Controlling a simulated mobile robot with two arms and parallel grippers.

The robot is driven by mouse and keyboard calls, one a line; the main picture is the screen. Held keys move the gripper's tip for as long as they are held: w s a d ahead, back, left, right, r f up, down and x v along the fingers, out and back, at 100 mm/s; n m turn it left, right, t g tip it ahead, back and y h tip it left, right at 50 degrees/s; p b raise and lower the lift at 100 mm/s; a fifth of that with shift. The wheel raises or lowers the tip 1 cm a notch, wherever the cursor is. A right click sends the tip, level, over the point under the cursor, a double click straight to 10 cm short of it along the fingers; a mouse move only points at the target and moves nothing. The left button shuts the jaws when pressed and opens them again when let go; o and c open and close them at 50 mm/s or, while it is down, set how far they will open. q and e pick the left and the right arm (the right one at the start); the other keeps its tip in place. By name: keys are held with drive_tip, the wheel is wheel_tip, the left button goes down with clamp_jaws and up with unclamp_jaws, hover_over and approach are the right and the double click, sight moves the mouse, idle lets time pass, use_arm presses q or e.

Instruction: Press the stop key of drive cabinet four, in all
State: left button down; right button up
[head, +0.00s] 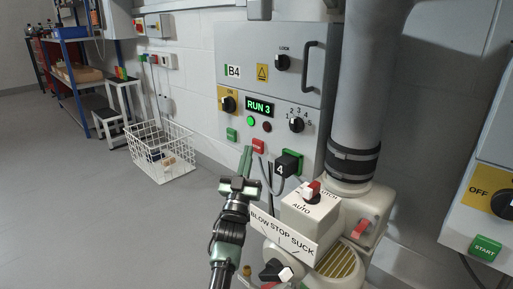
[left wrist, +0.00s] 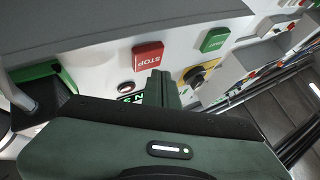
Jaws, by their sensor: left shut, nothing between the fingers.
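The grey drive cabinet (head: 240,66) marked B4 stands against the wall. Its display (head: 259,107) reads RUN 3, and a green lamp (head: 251,121) beneath it is lit. Its red stop key (head: 258,146) sits low on the front. The key also shows in the left wrist view (left wrist: 148,55), lettered STOP and unobstructed. My left gripper (head: 246,150) is shut and empty, its fingertips just left of the stop key in the head view. In the left wrist view the fingertips (left wrist: 160,76) appear close beside the key; whether they touch it I cannot tell. My right gripper is not in view.
A green key (head: 232,133) sits left of the stop key. A black plug (head: 287,165) marked 4 and its cable are to the right. The blower (head: 308,213) with its BLOW STOP SUCK sign and thick pipe (head: 364,80) stands close right. A wire basket (head: 160,152) is left.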

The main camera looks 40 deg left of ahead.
use_arm(q)
drive_tip(key=shift+w, duration=0.1)
idle(0.3)
drive_tip(key=shift+w, duration=0.35)
drive_tip(key=shift+w, duration=0.2)
idle(0.4)
